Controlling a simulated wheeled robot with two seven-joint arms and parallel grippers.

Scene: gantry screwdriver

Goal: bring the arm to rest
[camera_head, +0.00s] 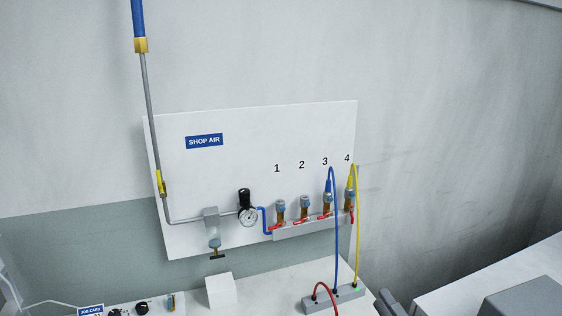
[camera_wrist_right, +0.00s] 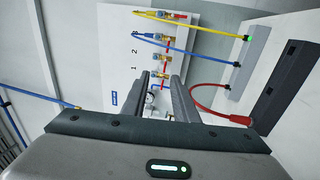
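The air panel shows through the gap, some way beyond the fingertips. My left gripper is in neither view.
The white SHOP AIR panel (camera_head: 200,180) has several numbered outlets; blue (camera_head: 336,230) and yellow (camera_head: 357,230) hoses hang from 3 and 4 to a grey block (camera_head: 320,303). A red hose (camera_wrist_right: 197,101) curves from the block. A white box (camera_head: 221,291) stands on the bench.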

